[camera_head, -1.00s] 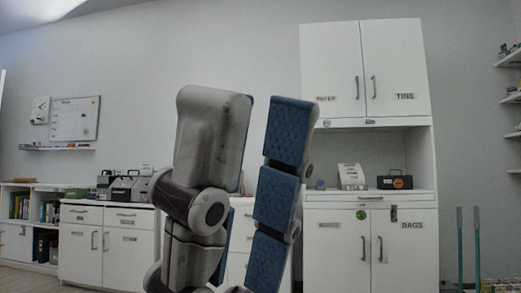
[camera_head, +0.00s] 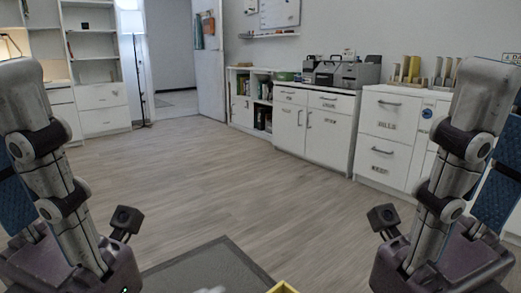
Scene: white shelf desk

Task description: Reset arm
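My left arm comes down at the left edge, and its dark wrist housing (camera_head: 85,268) sits at the bottom left with a small camera beside it. My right arm mirrors it at the right edge, with its wrist housing (camera_head: 440,265) at the bottom right. The two arms are folded, roughly symmetric and well apart. The fingers of both grippers are not visible, so I cannot tell their opening or whether they hold anything.
A dark grey surface (camera_head: 165,272) lies at the bottom centre, with a blurred white thing and a yellow edge (camera_head: 283,288), both cut off. Wooden floor (camera_head: 240,185) is open ahead. White cabinets (camera_head: 318,130) line the right back, white shelves (camera_head: 95,65) the left; a door (camera_head: 208,60) stands open.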

